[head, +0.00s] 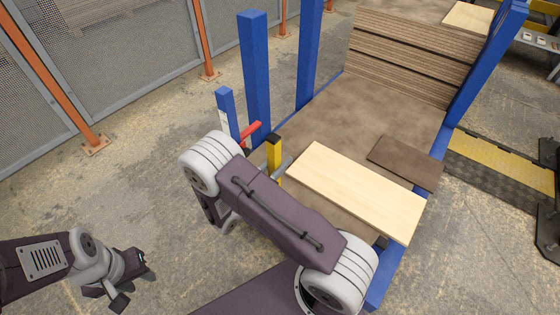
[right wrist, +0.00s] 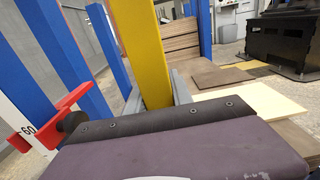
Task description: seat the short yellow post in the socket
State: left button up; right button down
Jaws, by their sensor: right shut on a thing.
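The short yellow post (head: 274,153) has a dark top in the head view and stands close to upright just beyond my right arm. In the right wrist view the yellow post (right wrist: 146,55) leans slightly between the grey fingers of my right gripper (right wrist: 156,94), which is shut on it. Its lower end is hidden behind my wrist. I cannot make out the socket, so I cannot tell whether the post is in it. My left gripper (head: 122,290) hangs over bare floor at the lower left, away from the post; its finger gap is unclear.
A red lever (head: 250,130) is left of the post, near a short blue post (head: 228,113). Tall blue posts (head: 255,65) stand behind. A pale board (head: 355,190) and a brown board (head: 405,163) lie to the right. A board stack (head: 410,55) is at the back.

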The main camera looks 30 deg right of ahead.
notch_tip(320, 180, down, 6)
jog(key=b, duration=0.4)
jog(key=shift+r, duration=0.1)
jog(key=shift+r+p, duration=0.1)
jog(key=shift+p, duration=0.45)
dwell(1.2)
notch_tip(320, 180, down, 11)
jog(key=b, duration=0.7)
jog(key=shift+r+b, duration=0.15)
jog(key=shift+b, duration=0.15)
dwell(3.0)
jog(key=c, duration=1.1)
grip_release()
jog(key=shift+o, duration=0.2)
jog(key=p+v, duration=0.3)
jog(key=v, duration=0.6)
jog(key=shift+p, duration=0.3)
